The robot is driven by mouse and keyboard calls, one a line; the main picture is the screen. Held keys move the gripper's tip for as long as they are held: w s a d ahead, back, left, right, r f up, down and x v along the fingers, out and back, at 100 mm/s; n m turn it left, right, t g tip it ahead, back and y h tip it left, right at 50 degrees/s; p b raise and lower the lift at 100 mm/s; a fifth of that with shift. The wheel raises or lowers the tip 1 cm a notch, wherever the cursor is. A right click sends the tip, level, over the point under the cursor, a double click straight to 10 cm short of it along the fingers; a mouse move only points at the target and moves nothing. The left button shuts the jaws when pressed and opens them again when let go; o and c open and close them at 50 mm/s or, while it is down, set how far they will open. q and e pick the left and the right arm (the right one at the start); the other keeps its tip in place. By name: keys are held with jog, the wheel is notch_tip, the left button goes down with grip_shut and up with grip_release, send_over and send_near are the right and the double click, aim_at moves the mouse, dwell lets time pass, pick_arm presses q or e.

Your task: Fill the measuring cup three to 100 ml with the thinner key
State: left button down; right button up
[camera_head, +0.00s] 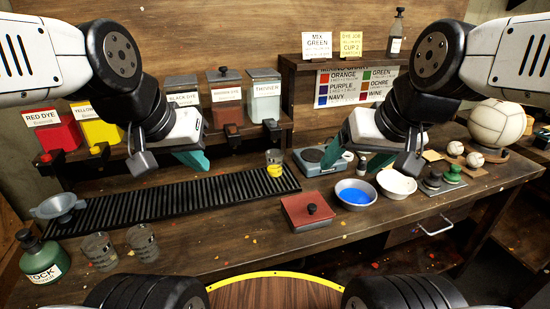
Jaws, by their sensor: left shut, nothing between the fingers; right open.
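The thinner dispenser (265,90), a grey labelled tank, stands at the right end of the dye shelf. Its dark key (271,128) sticks out at the front. A clear cup with yellow in its lower part (275,165) stands at the right end of the black slatted rack, below the thinner key. Two clear measuring cups, one (99,251) and another (143,243), stand at the front left. I cannot read which cup is three, nor any liquid level. My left gripper (197,164) is shut and empty above the rack. My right gripper (352,160) is open and empty above the scale.
Red (55,130), yellow (99,125), black and brown dye tanks share the shelf. A funnel (58,206) and green stock bottle (44,258) are at left. A scale (318,158), red lidded box (307,210), blue-filled bowl (355,194) and white bowl (396,182) are at right.

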pick_arm(q)
jog(key=shift+w, duration=0.1)
dwell(0.8)
notch_tip(320, 180, up, 4)
jog(key=f+n+t+h, duration=0.1)
jog(key=n+t+h, duration=0.1)
jog(key=n, duration=0.2)
send_over(272, 123)
jog(key=shift+r, duration=0.25)
jog(key=shift+f, duration=0.1)
jog(key=shift+f, duration=4.3)
jog(key=shift+f, duration=0.1)
jog(key=shift+s+f, duration=0.2)
jog(key=shift+f, duration=0.1)
jog(key=shift+f, duration=0.55)
